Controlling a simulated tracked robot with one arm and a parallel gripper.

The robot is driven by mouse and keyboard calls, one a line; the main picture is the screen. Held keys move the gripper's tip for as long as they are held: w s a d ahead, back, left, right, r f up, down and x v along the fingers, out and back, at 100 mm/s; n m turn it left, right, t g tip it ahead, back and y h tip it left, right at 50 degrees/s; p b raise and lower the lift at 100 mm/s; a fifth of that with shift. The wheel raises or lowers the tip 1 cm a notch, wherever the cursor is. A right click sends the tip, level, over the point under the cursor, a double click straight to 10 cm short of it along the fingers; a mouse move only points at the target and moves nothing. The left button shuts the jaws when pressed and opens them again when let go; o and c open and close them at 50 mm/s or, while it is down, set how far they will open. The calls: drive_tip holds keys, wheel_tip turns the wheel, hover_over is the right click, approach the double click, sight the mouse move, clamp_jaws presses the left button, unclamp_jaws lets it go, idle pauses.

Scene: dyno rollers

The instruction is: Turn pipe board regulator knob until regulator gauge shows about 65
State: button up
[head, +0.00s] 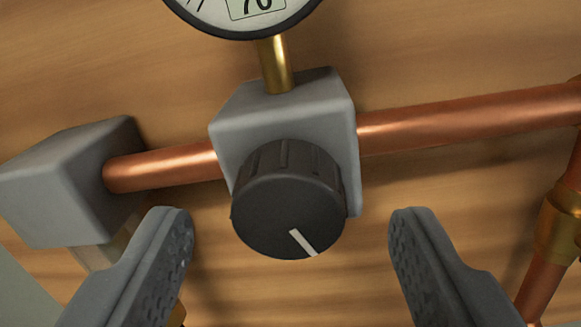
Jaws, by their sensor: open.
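The regulator knob (287,205) is black with ribbed sides and sits on the front of a grey regulator body (330,110). A white line on its face points to the lower right. The regulator gauge (225,15) stands above on a brass stem (275,65). Only its lower part shows, with a boxed readout that seems to be 70, cut off at the top; no needle is in view. My gripper (288,225) is open, with one finger on each side of the knob and a gap to it on both sides. It holds nothing.
A copper pipe (470,118) runs from the regulator to the right, and a short piece runs left to a grey block (75,180). A brass fitting (560,222) on another pipe is at the right edge. The wooden board (430,45) lies behind.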

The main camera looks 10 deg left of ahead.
sight(289, 202)
drive_tip(key=shift+w, duration=1.05)
drive_tip(key=c, duration=1)
drive_tip(key=shift+n, duration=0.3)
drive_tip(key=shift+b, duration=0.55)
drive_tip(key=shift+n+b, duration=0.45)
drive_tip(key=shift+n, duration=0.35)
drive_tip(key=shift+r, duration=0.1)
